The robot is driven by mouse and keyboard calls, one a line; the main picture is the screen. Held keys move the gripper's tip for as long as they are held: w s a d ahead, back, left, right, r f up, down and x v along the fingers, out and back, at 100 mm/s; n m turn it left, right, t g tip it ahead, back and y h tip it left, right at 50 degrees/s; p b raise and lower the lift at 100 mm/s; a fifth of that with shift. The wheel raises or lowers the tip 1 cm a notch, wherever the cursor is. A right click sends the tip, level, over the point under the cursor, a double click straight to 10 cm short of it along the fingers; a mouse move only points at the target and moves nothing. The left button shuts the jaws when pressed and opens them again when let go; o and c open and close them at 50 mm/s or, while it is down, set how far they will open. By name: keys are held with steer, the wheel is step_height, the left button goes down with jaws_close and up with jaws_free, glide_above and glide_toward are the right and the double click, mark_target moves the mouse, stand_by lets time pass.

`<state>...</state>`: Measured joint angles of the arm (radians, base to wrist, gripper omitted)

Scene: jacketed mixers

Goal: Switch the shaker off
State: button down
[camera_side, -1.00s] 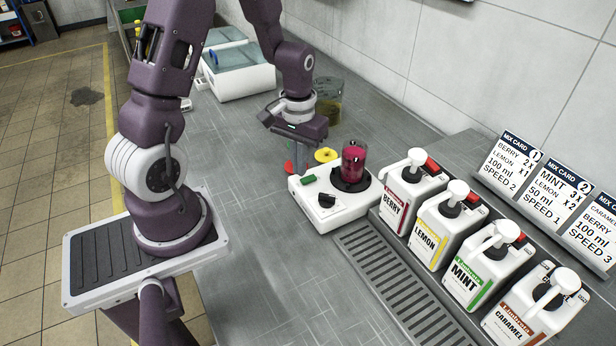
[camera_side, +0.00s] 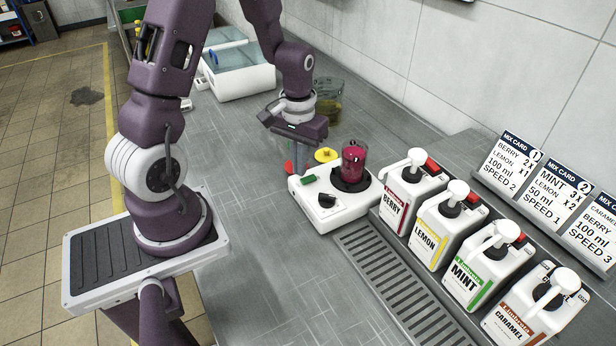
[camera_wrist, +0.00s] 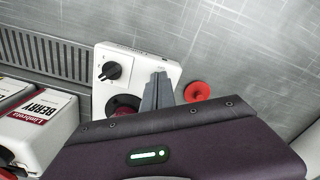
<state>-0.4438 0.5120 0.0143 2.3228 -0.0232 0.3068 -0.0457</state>
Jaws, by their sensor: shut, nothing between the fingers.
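The shaker (camera_side: 325,210) is a white box on the grey bench. It carries a green switch (camera_side: 308,180), a black dial (camera_side: 326,200) and a clear cup of dark red liquid (camera_side: 353,163) on a round black seat. The wrist view shows the shaker's white top (camera_wrist: 127,65), the dial (camera_wrist: 112,70) and part of the cup's seat. My gripper (camera_wrist: 160,78) is shut and empty, its fingers pointing down over the switch end of the shaker. The fingers hide the switch in the wrist view. I cannot tell whether they touch it or which way it is tipped.
Pump bottles, from the berry one (camera_side: 406,190) to the caramel one (camera_side: 535,305), stand right of the shaker. A drain grille (camera_side: 400,290) lies in front of them. A red disc (camera_wrist: 197,91) and a yellow disc (camera_side: 326,155) lie close behind the shaker. The bench's near left is clear.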

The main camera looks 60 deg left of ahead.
mark_target(300, 185)
steer(key=shift+f, duration=1.25)
stand_by(0.6)
step_height(300, 185, up, 7)
stand_by(0.7)
steer(key=s+d+r+m+t, duration=0.2)
steer(key=s+d+r, duration=0.15)
steer(key=r, duration=0.35)
steer(key=s+d+r+m+t, duration=0.1)
steer(key=s+d+r, duration=0.1)
steer(key=d+r, duration=0.35)
steer(key=s+d+r+m+t, duration=0.2)
steer(key=s+d+r+m, duration=0.1)
steer(key=s, duration=0.5)
steer(key=shift+d+r+t, duration=0.3)
steer(key=shift+d+r, duration=0.3)
steer(key=shift+r, duration=0.35)
